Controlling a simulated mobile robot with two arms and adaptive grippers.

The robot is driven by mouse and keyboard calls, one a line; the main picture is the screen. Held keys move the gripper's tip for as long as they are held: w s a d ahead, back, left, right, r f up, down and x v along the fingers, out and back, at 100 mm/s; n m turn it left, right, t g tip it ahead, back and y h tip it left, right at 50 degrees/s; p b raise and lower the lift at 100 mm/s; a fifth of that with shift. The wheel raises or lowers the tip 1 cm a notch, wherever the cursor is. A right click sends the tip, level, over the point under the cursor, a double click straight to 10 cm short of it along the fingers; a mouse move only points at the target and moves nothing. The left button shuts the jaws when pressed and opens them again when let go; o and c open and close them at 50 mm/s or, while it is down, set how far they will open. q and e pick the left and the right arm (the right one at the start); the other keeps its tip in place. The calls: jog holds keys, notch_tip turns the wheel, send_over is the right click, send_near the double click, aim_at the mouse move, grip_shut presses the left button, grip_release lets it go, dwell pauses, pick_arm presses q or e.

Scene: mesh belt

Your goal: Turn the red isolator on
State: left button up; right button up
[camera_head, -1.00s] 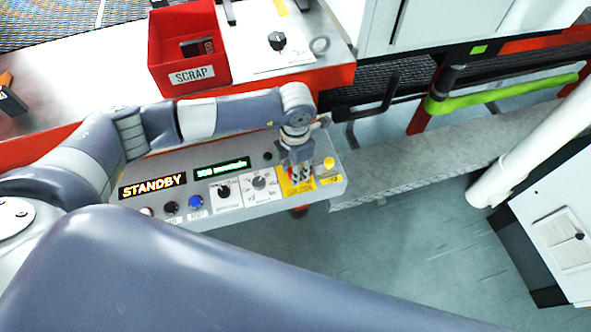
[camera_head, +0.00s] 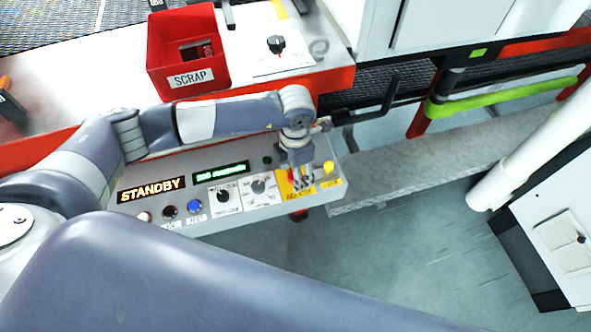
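The control panel (camera_head: 240,211) runs along the front of the red-edged bench. My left gripper (camera_head: 303,186) points down over the yellow plate (camera_head: 325,185) at the panel's right end. Its fingers cover most of that plate, with a little red showing beside them. The red isolator is largely hidden there, and I cannot tell its handle's position. I cannot tell whether the fingers are touching or closed on it. The amber display (camera_head: 151,190) reads STANDBY. My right gripper is out of view.
A yellow button (camera_head: 328,167) sits close to the right of my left gripper. Rotary knobs and a blue button (camera_head: 194,207) lie to the left. A red SCRAP bin (camera_head: 187,58) stands on the bench behind my arm. Open floor lies right of the panel.

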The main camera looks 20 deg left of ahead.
pick_arm(q)
jog(key=shift+r, duration=0.15)
notch_tip(320, 180, up, 12)
dwell(0.4)
jog(key=shift+s+f, duration=0.15)
jog(key=shift+f, duration=0.1)
